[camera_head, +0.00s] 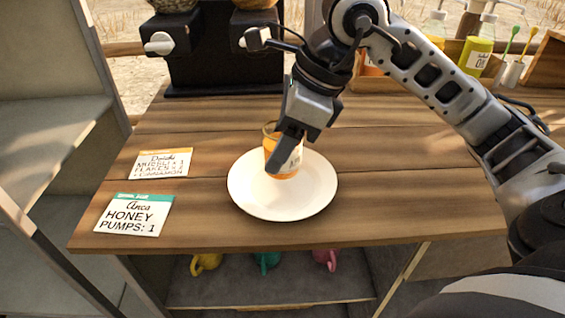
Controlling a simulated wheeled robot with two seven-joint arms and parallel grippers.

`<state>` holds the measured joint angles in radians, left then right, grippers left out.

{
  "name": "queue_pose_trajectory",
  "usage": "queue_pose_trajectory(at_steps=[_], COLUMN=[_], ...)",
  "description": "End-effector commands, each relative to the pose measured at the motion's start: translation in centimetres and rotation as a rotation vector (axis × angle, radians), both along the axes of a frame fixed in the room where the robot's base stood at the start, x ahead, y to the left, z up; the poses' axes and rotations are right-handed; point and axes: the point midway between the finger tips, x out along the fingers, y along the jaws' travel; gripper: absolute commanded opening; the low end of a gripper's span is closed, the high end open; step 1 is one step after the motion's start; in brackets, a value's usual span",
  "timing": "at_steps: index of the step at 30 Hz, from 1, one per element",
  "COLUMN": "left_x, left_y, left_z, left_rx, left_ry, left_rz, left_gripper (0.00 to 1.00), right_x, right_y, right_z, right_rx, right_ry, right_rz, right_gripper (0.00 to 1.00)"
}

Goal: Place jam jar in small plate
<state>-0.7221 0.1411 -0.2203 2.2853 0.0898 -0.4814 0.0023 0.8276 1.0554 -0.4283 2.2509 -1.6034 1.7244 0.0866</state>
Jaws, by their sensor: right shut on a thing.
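The jam jar (270,146) is a small glass jar with orange contents and a white label. It is upright over the middle of the small white plate (251,199), which lies on the wooden counter. I cannot tell whether its base touches the plate. My right gripper (281,155) comes down from above and is shut on the jar, and one finger hides part of its front. My left gripper is not in view.
Two order cards, an orange-topped one (163,163) and a green-topped one (134,215), lie left of the plate. A dark dispenser (222,55) stands behind. Bottles (478,55) and a metal cup (511,73) are at the back right. Mugs sit on a shelf below.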

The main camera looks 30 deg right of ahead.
Motion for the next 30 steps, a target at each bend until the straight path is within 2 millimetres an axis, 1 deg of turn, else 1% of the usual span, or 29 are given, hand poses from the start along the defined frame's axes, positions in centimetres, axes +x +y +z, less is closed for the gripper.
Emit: queue_pose_trajectory(at_steps=[4, 7, 10, 18, 23, 24, 25, 26, 30], left_x=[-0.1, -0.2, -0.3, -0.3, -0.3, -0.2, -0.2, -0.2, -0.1], left_y=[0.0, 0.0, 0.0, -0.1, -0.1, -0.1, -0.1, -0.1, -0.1], left_z=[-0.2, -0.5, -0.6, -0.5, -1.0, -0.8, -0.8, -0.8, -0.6], left_rx=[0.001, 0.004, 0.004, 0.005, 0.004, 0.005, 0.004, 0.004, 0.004], left_ry=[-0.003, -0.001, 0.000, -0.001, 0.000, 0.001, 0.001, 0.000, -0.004], left_rz=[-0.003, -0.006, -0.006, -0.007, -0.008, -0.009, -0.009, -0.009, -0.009], left_gripper=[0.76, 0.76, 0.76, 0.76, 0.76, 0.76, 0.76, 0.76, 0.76], right_x=[0.5, 0.4, 0.4, 0.5, 0.5, 0.4, 0.4, 0.4, 0.4], right_y=[-0.8, -0.7, -0.7, -0.7, -0.7, -0.7, -0.7, -0.7, -0.7], right_z=[-1.1, -2.7, -3.7, -3.9, -4.3, -4.2, -4.2, -4.2, -4.2], right_rx=[-0.001, -0.001, 0.000, 0.000, 0.000, 0.000, 0.000, -0.001, -0.001], right_ry=[0.001, 0.002, 0.000, -0.003, -0.003, -0.001, -0.001, -0.001, -0.001], right_rz=[-0.003, -0.001, 0.000, 0.000, 0.000, 0.000, 0.000, 0.000, 0.000], right_gripper=[0.19, 0.19, 0.19, 0.19, 0.19, 0.62, 0.70, 0.73, 0.73])
